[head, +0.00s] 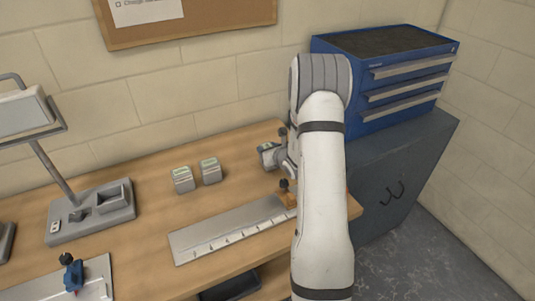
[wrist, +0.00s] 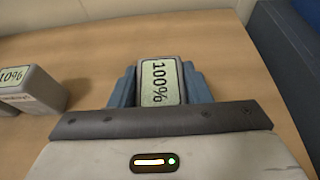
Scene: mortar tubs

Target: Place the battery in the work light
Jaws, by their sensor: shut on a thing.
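The work light stands at the left of the bench in the head view, with a grey base (head: 90,212) and a lamp head (head: 22,110) on a tilted post. The base has a recess and raised blocks on top. I cannot tell whether the held battery touches the bench.
Two other grey batteries (head: 183,180) (head: 210,170) stand on the bench left of my gripper. A metal plate with a ruler edge (head: 225,232) lies in front, with an orange and black clamp (head: 286,195) at its right end. A blue drawer chest (head: 350,60) stands right.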

